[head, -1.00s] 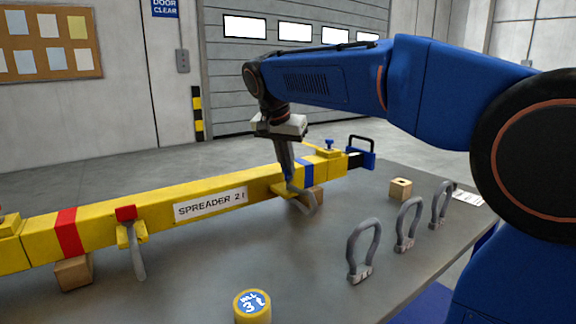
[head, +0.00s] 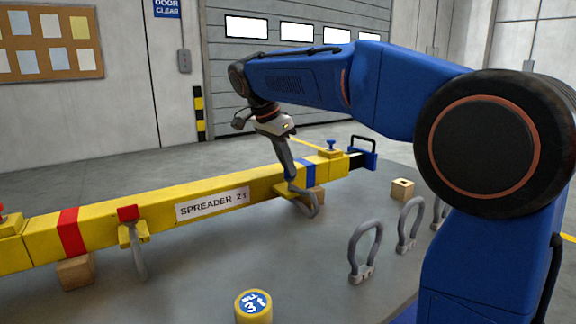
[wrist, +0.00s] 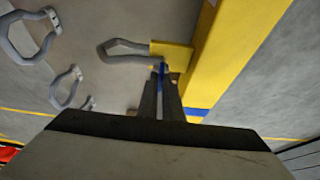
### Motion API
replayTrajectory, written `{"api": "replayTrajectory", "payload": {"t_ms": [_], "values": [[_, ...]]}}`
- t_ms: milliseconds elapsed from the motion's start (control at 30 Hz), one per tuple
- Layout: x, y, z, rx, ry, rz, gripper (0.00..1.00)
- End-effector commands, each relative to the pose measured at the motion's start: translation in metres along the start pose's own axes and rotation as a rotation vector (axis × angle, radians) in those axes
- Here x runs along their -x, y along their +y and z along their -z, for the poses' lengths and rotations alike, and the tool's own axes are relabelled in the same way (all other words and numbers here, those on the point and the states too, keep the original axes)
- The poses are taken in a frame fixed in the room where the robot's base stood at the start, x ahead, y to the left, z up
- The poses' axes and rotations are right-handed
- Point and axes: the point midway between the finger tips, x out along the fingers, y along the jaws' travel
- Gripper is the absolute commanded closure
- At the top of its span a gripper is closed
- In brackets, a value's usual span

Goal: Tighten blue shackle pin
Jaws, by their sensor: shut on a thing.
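My gripper (head: 290,186) is shut on the blue shackle pin (wrist: 162,68), whose blue end shows between the fingertips in the wrist view. The head view hides the pin behind the fingers. A grey shackle (head: 315,208) is at the yellow lug on the beam's near side, beside the blue band (head: 308,172); it also shows in the wrist view (wrist: 125,46). The lug (wrist: 172,50) is beside the fingertips. How deep the pin sits is not clear.
The yellow spreader beam (head: 150,208) rests on wooden blocks. A red-topped pin and shackle (head: 134,235) are farther left. Several loose shackles (head: 364,252) and a wooden block (head: 402,190) stand right. A yellow 3 t weight (head: 253,308) is in front.

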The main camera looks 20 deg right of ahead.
Motion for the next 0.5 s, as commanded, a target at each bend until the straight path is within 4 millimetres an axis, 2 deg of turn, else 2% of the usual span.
{"api": "replayTrajectory", "payload": {"t_ms": [333,400,433,500], "values": [[0.002,-0.0006,0.0009,-0.003,0.001,0.005,1.0],[0.002,-0.0006,0.0009,-0.003,0.001,0.005,0.8],[0.0019,-0.0005,0.0008,-0.003,0.001,0.005,0.75],[0.0015,-0.0004,0.0007,-0.003,0.001,0.004,0.75]]}}
